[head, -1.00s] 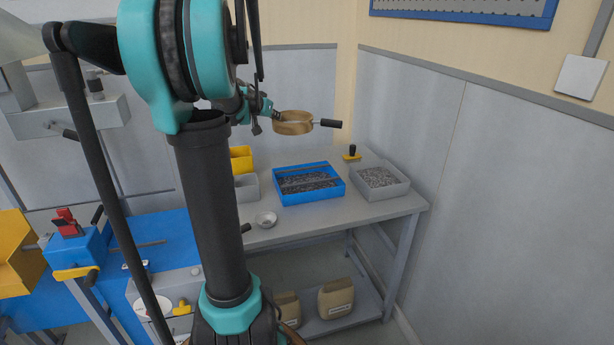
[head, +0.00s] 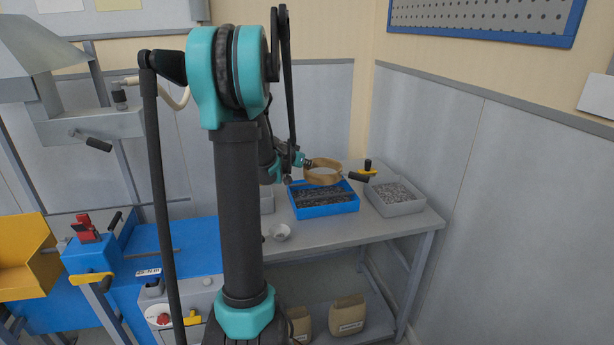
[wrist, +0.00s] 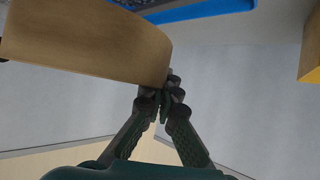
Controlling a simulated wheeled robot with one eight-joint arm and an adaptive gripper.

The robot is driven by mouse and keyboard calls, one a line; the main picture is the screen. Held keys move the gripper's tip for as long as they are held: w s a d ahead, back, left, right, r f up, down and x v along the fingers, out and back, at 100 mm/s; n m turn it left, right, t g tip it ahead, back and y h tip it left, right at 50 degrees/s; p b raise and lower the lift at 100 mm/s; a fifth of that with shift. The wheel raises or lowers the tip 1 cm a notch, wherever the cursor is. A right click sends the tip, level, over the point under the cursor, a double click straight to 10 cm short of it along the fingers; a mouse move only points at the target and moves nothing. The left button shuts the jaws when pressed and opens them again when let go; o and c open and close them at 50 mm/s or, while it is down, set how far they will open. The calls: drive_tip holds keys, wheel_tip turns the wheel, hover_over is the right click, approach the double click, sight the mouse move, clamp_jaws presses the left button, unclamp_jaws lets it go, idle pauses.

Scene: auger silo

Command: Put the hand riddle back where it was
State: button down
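The hand riddle (head: 323,165) is a round wooden hoop with a dark handle on its right. It appears above the back edge of the blue tray (head: 322,211), which holds dark grains and has bars across it. My gripper (head: 304,162) is at the hoop's left side. In the wrist view the fingers (wrist: 166,92) are closed together at the hoop's edge, and the wooden wall of the riddle (wrist: 85,42) fills the upper left. The exact contact is partly hidden. Part of the blue tray (wrist: 205,9) shows at the top.
A grey bin (head: 397,208) of pale grains stands right of the blue tray. A yellow-based black knob (head: 367,167) is behind it. Bare bench top (head: 345,229) lies along the front edge. Sacks (head: 347,314) stand below.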

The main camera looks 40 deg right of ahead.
sight(307, 184)
drive_tip(key=shift+f, duration=2.5)
drive_tip(key=shift+f, duration=0.2)
drive_tip(key=c, duration=1.7)
unclamp_jaws()
drive_tip(key=shift+a+r, duration=0.3)
drive_tip(key=shift+r, duration=0.05)
drive_tip(key=v, duration=1.1)
drive_tip(key=shift+s+a, duration=0.15)
drive_tip(key=shift+a, duration=0.05)
